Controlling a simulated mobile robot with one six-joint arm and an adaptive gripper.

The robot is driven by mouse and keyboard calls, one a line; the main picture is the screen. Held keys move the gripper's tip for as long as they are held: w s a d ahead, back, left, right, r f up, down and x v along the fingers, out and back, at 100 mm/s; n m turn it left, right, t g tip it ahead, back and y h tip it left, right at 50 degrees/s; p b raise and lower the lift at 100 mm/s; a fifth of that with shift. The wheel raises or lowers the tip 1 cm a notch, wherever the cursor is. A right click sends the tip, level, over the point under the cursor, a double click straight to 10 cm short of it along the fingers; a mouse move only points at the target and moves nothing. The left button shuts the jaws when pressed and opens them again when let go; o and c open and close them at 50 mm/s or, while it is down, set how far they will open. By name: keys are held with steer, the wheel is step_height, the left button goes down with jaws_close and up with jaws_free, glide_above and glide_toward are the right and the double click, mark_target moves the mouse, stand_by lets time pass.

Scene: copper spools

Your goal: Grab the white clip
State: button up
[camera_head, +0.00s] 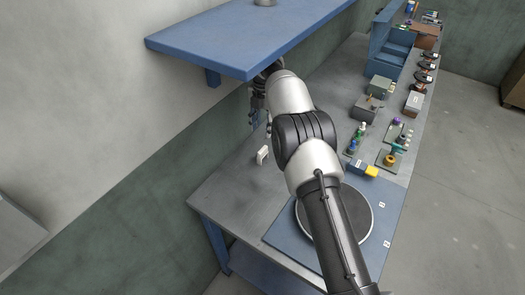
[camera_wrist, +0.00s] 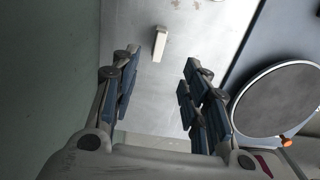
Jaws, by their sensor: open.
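The white clip (camera_head: 262,155) is a small pale block on the grey bench top, near the wall side, left of my arm. It also shows in the wrist view (camera_wrist: 159,43), lying alone on the grey surface near the top middle. My gripper (camera_wrist: 158,88) is open and empty, its two blue-padded fingers spread to either side. The clip appears beyond the fingertips, between their lines, and nothing touches it. In the head view my gripper (camera_head: 257,107) is partly hidden by my arm and sits below the blue shelf.
A blue shelf (camera_head: 245,38) juts from the wall over my gripper. A dark round turntable (camera_head: 355,215) lies on a blue mat (camera_head: 283,232). A yellow item (camera_head: 370,170), small bottles (camera_head: 358,137) and boxes (camera_head: 366,108) stand to the right. Bench around the clip is clear.

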mark_target(262, 149)
step_height(262, 149, down, 10)
steer(key=b, duration=0.3)
steer(key=shift+r, duration=0.15)
step_height(262, 149, down, 5)
steer(key=shift+s+a+f+b, duration=0.1)
steer(key=shift+a+b, duration=0.05)
steer(key=shift+b, duration=0.95)
steer(key=c, duration=1)
